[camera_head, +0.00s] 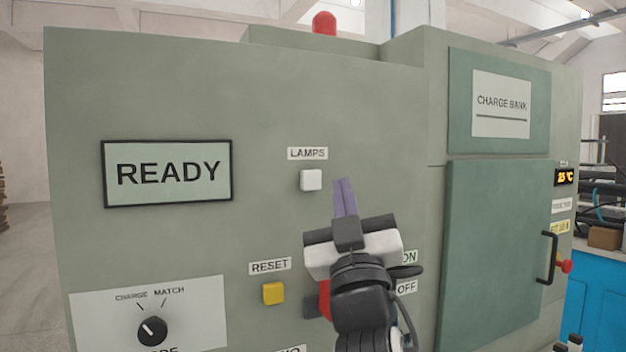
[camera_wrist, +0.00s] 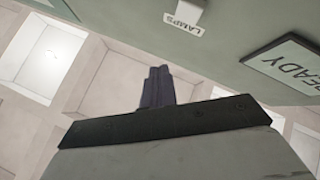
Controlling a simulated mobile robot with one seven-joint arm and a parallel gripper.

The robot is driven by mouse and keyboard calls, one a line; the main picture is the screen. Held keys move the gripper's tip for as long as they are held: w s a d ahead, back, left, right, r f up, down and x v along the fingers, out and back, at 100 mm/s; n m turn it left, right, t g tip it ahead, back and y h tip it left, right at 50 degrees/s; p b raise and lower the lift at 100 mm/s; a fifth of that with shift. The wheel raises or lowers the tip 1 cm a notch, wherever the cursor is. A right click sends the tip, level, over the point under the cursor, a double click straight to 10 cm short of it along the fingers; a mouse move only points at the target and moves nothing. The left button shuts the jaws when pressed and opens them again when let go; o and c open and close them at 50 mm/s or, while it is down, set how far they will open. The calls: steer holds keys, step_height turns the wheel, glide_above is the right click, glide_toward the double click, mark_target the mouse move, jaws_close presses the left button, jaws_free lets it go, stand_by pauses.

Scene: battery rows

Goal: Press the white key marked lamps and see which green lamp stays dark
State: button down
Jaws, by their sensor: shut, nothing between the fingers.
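The white key (camera_head: 311,180) sits on the grey-green cabinet face under a label reading LAMPS (camera_head: 307,154). In the wrist view the LAMPS label (camera_wrist: 182,25) shows upside down at the top, with part of the white key (camera_wrist: 190,8) at the picture's edge. My gripper (camera_head: 344,183) is shut and empty, its purple fingers just right of the key in the head view. The fingers also show in the wrist view (camera_wrist: 157,75), apart from the key. I see no green lamps in either view.
A display (camera_head: 167,173) reads READY. Below are a yellow RESET key (camera_head: 274,293) and a dark mode knob (camera_head: 152,331). My arm partly hides a red control (camera_head: 324,299) near the ON and OFF labels. A closed green door (camera_head: 495,255) with a black handle (camera_head: 549,258) is at right.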

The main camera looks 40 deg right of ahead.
mark_target(316, 171)
steer(key=shift+w+d, duration=0.25)
steer(key=shift+w, duration=0.8)
steer(key=shift+w+d, duration=0.2)
steer(key=shift+w, duration=0.85)
steer(key=shift+w+d, duration=0.25)
steer(key=shift+w, duration=0.8)
steer(key=shift+w+d, duration=0.1)
steer(key=shift+w, duration=0.3)
steer(key=shift+w+d, duration=0.1)
steer(key=shift+w, duration=0.3)
steer(key=shift+s, duration=0.8)
steer(key=shift+s+a, duration=0.1)
steer(key=shift+a, duration=0.1)
steer(key=shift+s+a+b, duration=0.15)
steer(key=shift+s+a, duration=0.05)
steer(key=shift+s, duration=0.6)
steer(key=shift+s+a+b, duration=0.1)
steer(key=shift+s+a, duration=0.05)
steer(key=shift+s, duration=0.6)
steer(key=shift+s+a+b, duration=0.15)
steer(key=shift+s+a, duration=0.05)
steer(key=shift+s, duration=0.6)
